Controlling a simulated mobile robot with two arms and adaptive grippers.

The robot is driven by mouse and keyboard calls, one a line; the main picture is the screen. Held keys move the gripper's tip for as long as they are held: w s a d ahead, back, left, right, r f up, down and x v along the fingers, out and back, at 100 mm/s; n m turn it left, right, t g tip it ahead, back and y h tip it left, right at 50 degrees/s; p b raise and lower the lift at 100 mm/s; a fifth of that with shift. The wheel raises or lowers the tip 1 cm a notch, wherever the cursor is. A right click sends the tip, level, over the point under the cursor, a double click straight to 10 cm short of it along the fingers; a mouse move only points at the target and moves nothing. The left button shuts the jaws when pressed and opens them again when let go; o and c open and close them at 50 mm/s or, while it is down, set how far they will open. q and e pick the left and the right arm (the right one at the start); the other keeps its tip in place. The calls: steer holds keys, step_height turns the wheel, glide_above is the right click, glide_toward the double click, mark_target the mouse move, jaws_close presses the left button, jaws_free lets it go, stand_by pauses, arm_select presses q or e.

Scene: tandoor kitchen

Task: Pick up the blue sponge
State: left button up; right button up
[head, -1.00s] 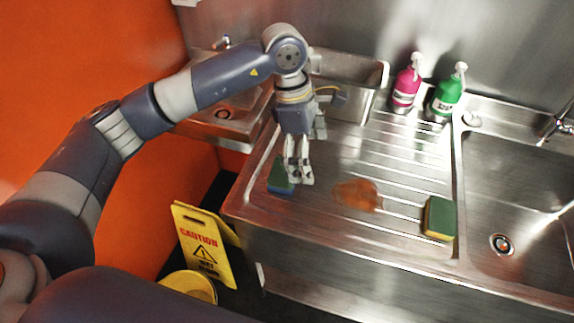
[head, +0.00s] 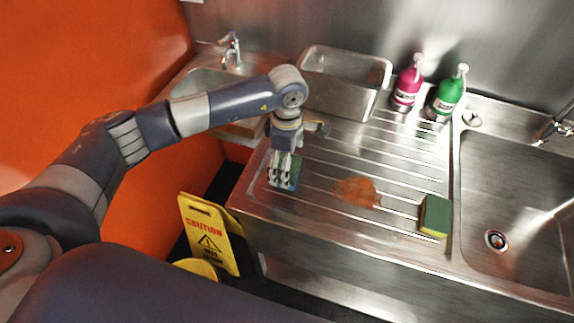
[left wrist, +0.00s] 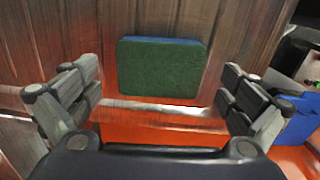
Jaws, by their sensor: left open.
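The blue sponge (head: 295,171), with a green face, lies near the left end of the ribbed metal drainboard. In the head view my left gripper (head: 281,178) is over it and hides part of it. In the left wrist view the sponge (left wrist: 162,68) shows its green face and a thin blue edge. It sits ahead of the open left gripper (left wrist: 160,88), roughly centred between the fingers, with a gap on both sides. Nothing is held. My right gripper is in neither view.
A green and yellow sponge (head: 435,216) lies right on the drainboard, beyond a reddish-brown stain (head: 355,191). Pink (head: 407,85) and green (head: 447,95) bottles and a metal basin (head: 340,85) stand behind. A sink (head: 520,220) is at right. A yellow caution sign (head: 208,235) stands below left.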

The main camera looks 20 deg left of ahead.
arm_select(q)
steer(key=shift+f, duration=0.55)
steer(key=c, duration=0.7)
steer(key=shift+r, duration=0.1)
steer(key=shift+r+b, duration=0.4)
step_height(320, 180, up, 2)
steer(key=shift+r+b, duration=0.1)
steer(key=shift+b, duration=0.65)
steer(key=s+d+b, duration=0.1)
steer(key=s+d, duration=0.1)
steer(key=s, duration=0.2)
steer(key=s+d+r+b, duration=0.1)
steer(key=s+d+b, duration=0.1)
steer(key=s+d, duration=0.1)
steer(key=s+d+b, duration=0.1)
steer(key=s+d, duration=0.2)
steer(key=s, duration=0.2)
steer(key=shift+d+r+b, duration=0.25)
steer(key=shift+r+b, duration=0.05)
steer(key=shift+b, duration=0.1)
steer(key=shift+s+d+r, duration=0.15)
steer(key=shift+s+d, duration=0.2)
steer(key=shift+s, duration=0.25)
